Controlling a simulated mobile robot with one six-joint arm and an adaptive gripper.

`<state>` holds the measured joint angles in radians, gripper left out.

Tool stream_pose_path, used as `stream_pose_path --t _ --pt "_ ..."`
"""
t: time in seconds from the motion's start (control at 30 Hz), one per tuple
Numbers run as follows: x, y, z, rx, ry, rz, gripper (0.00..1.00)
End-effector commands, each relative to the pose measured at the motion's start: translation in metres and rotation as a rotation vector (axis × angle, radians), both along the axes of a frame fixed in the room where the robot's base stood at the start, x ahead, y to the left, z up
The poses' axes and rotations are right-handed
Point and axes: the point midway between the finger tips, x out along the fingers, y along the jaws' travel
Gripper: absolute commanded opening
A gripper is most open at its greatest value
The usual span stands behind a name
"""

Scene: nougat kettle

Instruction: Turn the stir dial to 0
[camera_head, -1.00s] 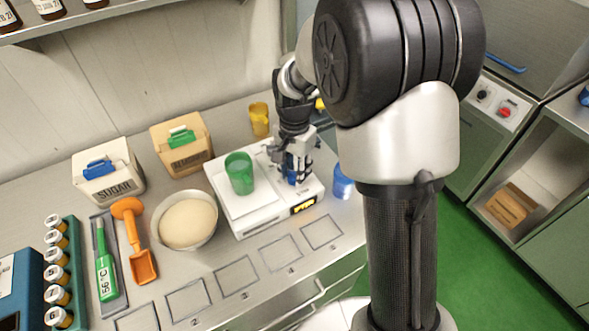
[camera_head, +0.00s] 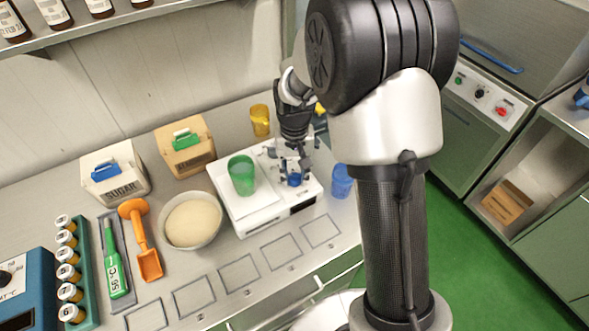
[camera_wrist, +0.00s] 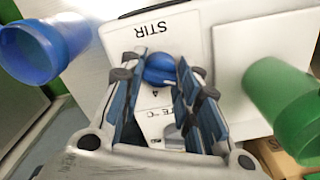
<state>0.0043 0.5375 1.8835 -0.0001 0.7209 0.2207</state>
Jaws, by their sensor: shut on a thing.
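The blue stir dial (camera_head: 294,180) is on the right part of the white stirrer plate (camera_head: 249,211). In the wrist view the dial (camera_wrist: 160,68) lies between my fingertips, beside the printed word STIR and a digit that looks like 4. My gripper (camera_head: 292,168) reaches down from above and is shut on the dial; the wrist view shows the gripper (camera_wrist: 157,82) with one finger on each side. The dial's pointer cannot be made out. A second, grey dial (camera_wrist: 172,135) is partly hidden by the fingers.
A green beaker (camera_head: 242,176) stands on the plate left of the dial. A blue cup (camera_head: 342,181) stands close to the right, and a yellow cup (camera_head: 260,120) behind. A bowl (camera_head: 190,220) of pale contents is to the left.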

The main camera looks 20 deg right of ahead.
Motion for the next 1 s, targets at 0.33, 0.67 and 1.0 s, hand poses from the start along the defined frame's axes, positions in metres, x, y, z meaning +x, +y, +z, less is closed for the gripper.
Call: stream_pose_path --t 0.33,0.67,1.0 --pt "0.0004 0.0 0.0005 0.0 -0.001 0.087 0.06" --pt "0.0005 0.0 0.0003 0.0 -0.002 0.093 0.06" --pt "0.0003 0.0 0.0002 0.0 -0.001 0.092 0.48"
